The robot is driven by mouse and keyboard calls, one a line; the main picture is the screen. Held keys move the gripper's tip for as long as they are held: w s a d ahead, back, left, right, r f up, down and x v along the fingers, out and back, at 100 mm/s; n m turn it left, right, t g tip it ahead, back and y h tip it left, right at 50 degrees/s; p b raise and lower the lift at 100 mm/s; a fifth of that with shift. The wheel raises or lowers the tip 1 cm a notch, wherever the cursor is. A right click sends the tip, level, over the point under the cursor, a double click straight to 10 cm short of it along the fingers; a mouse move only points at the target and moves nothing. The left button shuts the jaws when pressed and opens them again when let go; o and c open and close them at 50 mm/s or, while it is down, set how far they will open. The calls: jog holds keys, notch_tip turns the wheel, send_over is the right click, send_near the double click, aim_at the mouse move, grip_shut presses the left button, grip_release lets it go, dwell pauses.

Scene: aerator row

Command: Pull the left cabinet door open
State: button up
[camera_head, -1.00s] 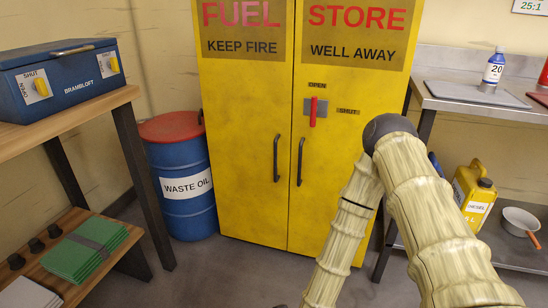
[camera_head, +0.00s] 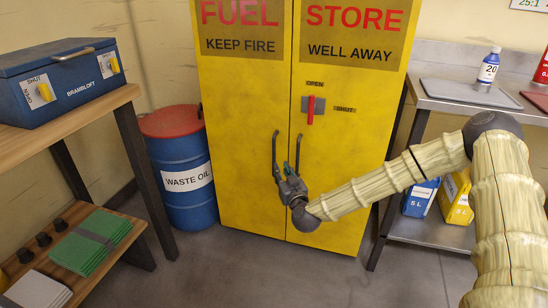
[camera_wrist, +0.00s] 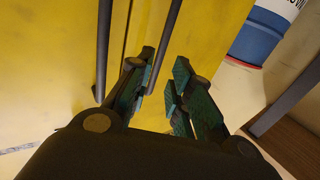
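The yellow fuel cabinet has a left door (camera_head: 240,120) and a right door (camera_head: 350,150), both flush and closed. The left door's dark bar handle (camera_head: 275,150) stands beside the seam, with the right door's handle (camera_head: 299,150) close to its right. My gripper (camera_head: 283,170) is at the lower part of the left handle. In the wrist view the left handle (camera_wrist: 168,40) runs down between the open fingers (camera_wrist: 165,64); the right handle (camera_wrist: 103,45) lies outside them. Whether the fingers touch the handle is unclear. A red lever (camera_head: 310,112) on the right door hangs down.
A blue waste oil drum (camera_head: 182,180) stands left of the cabinet. A wooden bench (camera_head: 60,120) with a blue box (camera_head: 70,85) is nearer on the left. A steel table (camera_head: 440,103) stands at right. The floor (camera_head: 240,275) before the cabinet is clear.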

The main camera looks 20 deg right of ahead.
aim_at(274, 157)
jog(key=w+b, duration=0.2)
jog(key=w, duration=0.8)
jog(key=shift+f, duration=0.1)
grip_shut()
